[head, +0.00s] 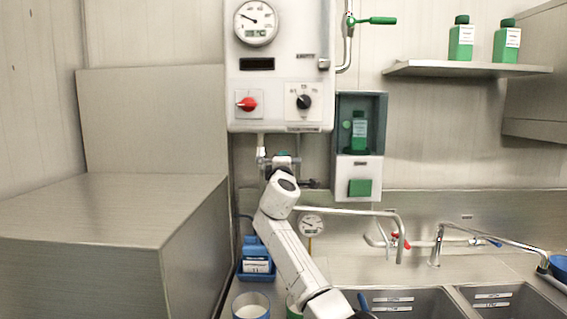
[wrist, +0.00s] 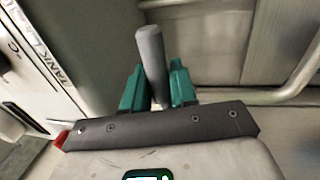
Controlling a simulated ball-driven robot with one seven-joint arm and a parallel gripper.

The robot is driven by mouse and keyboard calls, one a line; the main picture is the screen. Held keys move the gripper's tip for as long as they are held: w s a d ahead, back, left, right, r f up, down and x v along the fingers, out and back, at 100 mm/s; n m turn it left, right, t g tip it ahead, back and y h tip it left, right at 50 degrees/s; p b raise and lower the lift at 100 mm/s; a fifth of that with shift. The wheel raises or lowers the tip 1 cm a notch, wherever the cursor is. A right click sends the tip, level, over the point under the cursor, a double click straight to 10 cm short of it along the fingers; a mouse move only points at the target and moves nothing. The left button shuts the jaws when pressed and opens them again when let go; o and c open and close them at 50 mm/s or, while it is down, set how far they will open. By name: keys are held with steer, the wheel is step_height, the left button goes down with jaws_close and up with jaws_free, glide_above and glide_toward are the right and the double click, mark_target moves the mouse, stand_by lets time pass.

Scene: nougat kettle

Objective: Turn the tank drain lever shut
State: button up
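The tank drain lever (wrist: 150,55) shows in the wrist view as a grey round-ended rod. Its lower part stands between the two teal fingers of my gripper (wrist: 157,92). A gap shows on the left of the rod and a narrower one on the right, so the fingers look open around it. In the head view my gripper (head: 283,157) is just under the white tank (head: 280,85), beside its drain pipe (head: 261,146). There my arm and gripper hide most of the lever. A label beginning "TANK" (wrist: 52,62) shows at left in the wrist view.
A grey dispenser (head: 345,180) with a green bottle hangs right of my gripper. A horizontal tap pipe (head: 350,212) runs below it over the sinks. A blue container (head: 255,262) and a cup (head: 250,305) stand below. A large steel box (head: 110,225) fills the left.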

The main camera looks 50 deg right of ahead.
steer(key=o, duration=0.3)
steer(key=shift+a, duration=0.1)
steer(key=b+v, duration=0.1)
steer(key=v, duration=0.9)
steer(key=shift+s+a+f, duration=0.1)
steer(key=shift+s+a, duration=0.1)
steer(key=shift+a, duration=0.05)
stand_by(0.3)
